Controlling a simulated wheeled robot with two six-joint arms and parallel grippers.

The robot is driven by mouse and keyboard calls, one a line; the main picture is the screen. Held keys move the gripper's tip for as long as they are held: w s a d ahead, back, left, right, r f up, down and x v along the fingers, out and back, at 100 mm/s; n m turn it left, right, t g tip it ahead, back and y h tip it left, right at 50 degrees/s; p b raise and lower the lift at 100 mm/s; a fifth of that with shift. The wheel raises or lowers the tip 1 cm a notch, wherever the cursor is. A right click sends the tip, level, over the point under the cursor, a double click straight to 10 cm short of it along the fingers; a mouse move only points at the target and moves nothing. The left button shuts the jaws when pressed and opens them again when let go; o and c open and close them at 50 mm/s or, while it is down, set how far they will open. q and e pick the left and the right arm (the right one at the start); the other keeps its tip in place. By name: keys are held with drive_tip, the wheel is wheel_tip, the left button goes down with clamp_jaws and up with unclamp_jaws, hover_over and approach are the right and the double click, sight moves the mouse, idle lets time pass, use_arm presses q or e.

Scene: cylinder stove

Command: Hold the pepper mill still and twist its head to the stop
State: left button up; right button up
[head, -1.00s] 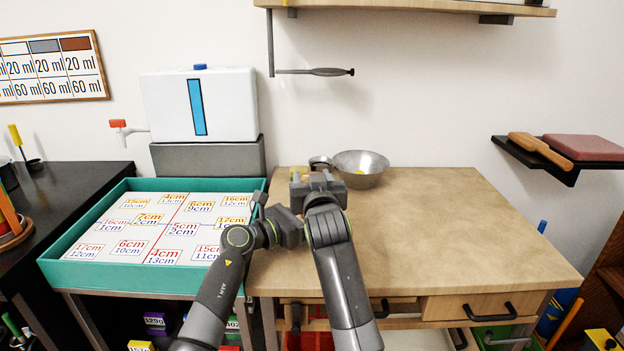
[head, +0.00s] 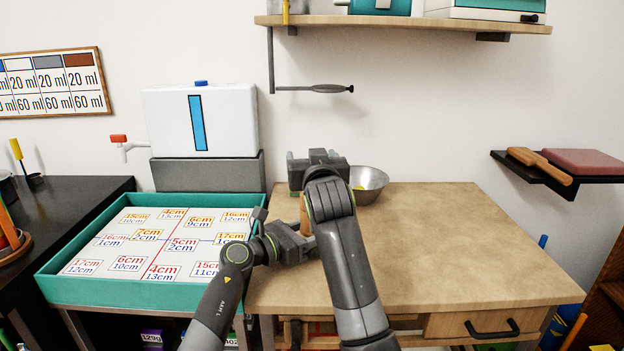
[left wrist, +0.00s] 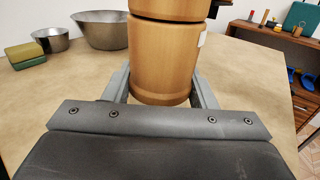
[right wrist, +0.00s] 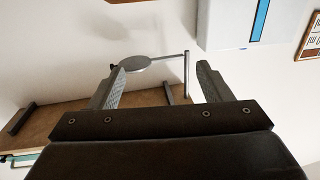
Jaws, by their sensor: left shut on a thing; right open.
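The wooden pepper mill (left wrist: 160,60) stands upright in the left wrist view, with a dark seam below its head (left wrist: 165,8), whose top is cut off. A strip of the mill (head: 304,216) shows in the head view; my arms hide the rest. My left gripper (left wrist: 163,92) is shut on the mill's lower body, one finger on each side. My right gripper (head: 318,165) is above the mill in the head view. The right wrist view shows its fingers (right wrist: 162,78) apart with nothing between them; the mill is not in that view.
A metal bowl (head: 370,182) stands behind, with a small metal pan (left wrist: 50,39) and a green-and-yellow block (left wrist: 25,53) beside it. A teal tray (head: 50,262) lies left. The wall shelf (head: 420,24) is above. The tabletop (head: 450,240) to the right is clear.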

drive_tip(key=shift+r, duration=0.7)
drive_tip(key=shift+f, duration=0.1)
drive_tip(key=s+d+f+n+g+y, duration=0.3)
drive_tip(key=s+d+f+n+y, duration=0.3)
drive_tip(key=s+f, duration=0.4)
drive_tip(key=shift+m+y, duration=0.5)
drive_tip(key=shift+y, duration=0.1)
drive_tip(key=shift+r+x, duration=0.15)
drive_tip(key=shift+x, duration=2.85)
drive_tip(key=shift+r+x, duration=0.15)
drive_tip(key=shift+x, duration=2.85)
drive_tip(key=shift+a, duration=0.1)
drive_tip(key=c, duration=1)
